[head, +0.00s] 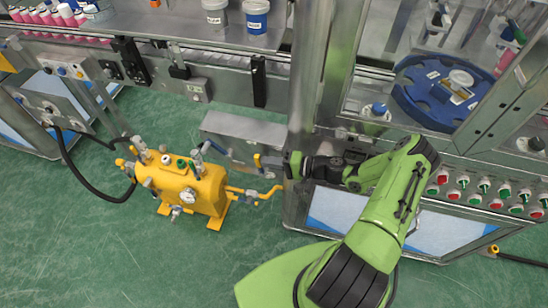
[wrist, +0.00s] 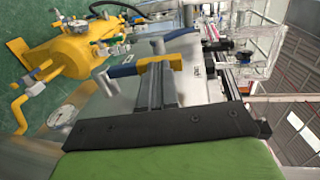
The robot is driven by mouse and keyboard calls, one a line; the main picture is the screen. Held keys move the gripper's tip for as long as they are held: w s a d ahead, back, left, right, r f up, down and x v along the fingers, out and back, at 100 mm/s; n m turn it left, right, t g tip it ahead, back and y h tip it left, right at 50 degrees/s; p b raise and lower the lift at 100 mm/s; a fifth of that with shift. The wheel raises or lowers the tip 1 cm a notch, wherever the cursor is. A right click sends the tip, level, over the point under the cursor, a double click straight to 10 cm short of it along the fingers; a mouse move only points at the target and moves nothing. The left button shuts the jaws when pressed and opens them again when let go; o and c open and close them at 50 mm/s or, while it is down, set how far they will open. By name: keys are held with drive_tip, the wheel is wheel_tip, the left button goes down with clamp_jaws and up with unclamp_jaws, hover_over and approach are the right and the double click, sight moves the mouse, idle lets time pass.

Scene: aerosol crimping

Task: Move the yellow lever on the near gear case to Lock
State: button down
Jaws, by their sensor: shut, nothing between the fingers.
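My gripper (wrist: 156,72) is shut and empty, its dark fingers side by side. In the head view my gripper (head: 272,162) points left from the machine's corner post. A yellow lever piece (wrist: 160,60) shows right at the fingertips in the wrist view; whether they touch it cannot be told. In the head view a small yellow lever piece (head: 257,161) shows beside the fingertips. Blue handle parts (wrist: 124,71) with grey ends lie on both sides of it in the wrist view.
A yellow tank (head: 190,189) with valves, a gauge and yellow pipes stands on the green floor at the left. A grey metal panel (head: 243,128) sits behind the gripper. A machine cabinet with several buttons (head: 475,196) is at the right. Floor at lower left is clear.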

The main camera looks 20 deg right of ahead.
drive_tip(key=shift+w+a+r+g+h+p, duration=0.1)
drive_tip(key=shift+w+a+g+h+p, duration=0.1)
drive_tip(key=shift+a+g+h+p, duration=0.3)
drive_tip(key=shift+d, duration=0.15)
